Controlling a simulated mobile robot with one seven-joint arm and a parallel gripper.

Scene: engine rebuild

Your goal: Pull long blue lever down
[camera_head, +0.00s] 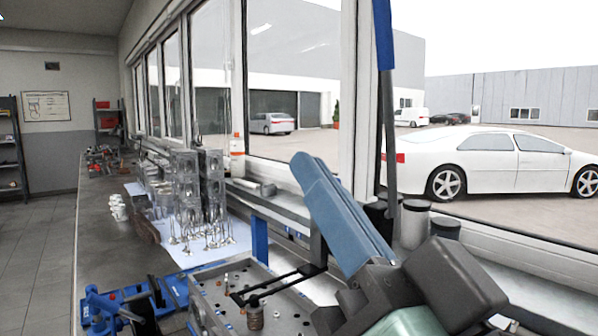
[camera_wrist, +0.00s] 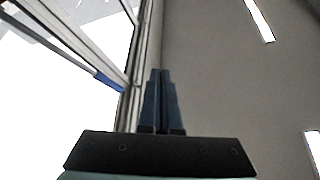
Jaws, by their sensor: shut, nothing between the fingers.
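The long lever stands upright at the right of centre in the head view, a dark rod with a blue handle (camera_head: 384,32) at its top, cut off by the frame's upper edge. My gripper (camera_head: 304,163) has bluish fingers pressed together, pointing up and left, to the left of the rod and below the handle in the picture. In the wrist view the fingers (camera_wrist: 161,72) are shut and empty. A blue piece, seemingly the lever's handle (camera_wrist: 108,82), shows just left of them, apart from the fingers in the picture.
A metal plate with holes (camera_head: 285,312) sits below my arm. Valves and engine parts (camera_head: 200,195) stand on the workbench (camera_head: 110,262). A blue vise-like tool (camera_head: 105,308) is at the lower left. Windows line the right side. Space above my fingers looks clear.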

